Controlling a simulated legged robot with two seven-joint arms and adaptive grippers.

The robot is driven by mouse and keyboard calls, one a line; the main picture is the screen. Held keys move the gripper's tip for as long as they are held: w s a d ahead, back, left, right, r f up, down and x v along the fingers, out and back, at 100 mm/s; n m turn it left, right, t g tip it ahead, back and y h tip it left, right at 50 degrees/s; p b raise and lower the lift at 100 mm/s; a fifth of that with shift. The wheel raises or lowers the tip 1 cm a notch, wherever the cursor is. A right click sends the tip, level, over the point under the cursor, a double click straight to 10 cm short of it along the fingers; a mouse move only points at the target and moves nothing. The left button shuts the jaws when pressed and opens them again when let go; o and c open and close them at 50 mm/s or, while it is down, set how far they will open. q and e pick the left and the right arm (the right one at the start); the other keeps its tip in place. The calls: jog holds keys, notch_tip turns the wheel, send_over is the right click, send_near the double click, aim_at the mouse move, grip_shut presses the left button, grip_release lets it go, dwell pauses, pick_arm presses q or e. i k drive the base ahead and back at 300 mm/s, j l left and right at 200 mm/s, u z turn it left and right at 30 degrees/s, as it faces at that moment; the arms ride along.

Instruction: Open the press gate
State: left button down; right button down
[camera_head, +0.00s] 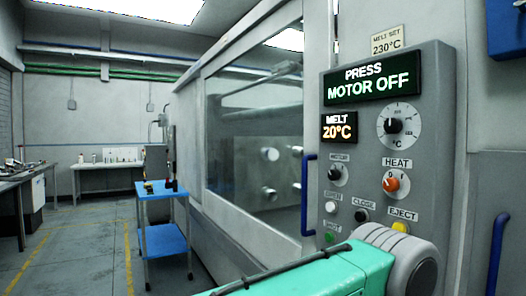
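The press gate (212,190) is a large grey-framed panel with a wide window, on the left side of the press. A vertical blue handle (305,195) sits at its right end, beside the control panel; the gate appears closed. Through the window, pale round bars of the press show. The control panel (372,225) reads "MOTOR OFF" and "20°C", with a motor knob (334,173), an orange-red heat knob (390,184) and several buttons. A teal and grey link of my own arm crosses the bottom and covers the panel's lower part. Neither gripper is in view.
A blue two-shelf cart (163,190) stands on the floor left of the press. Work tables stand along the back and left walls. The floor between (90,240) is clear, with yellow lines. Another blue handle (497,255) is at the right edge.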

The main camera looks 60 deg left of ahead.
aim_at(273, 248)
jog(key=u, duration=2.2)
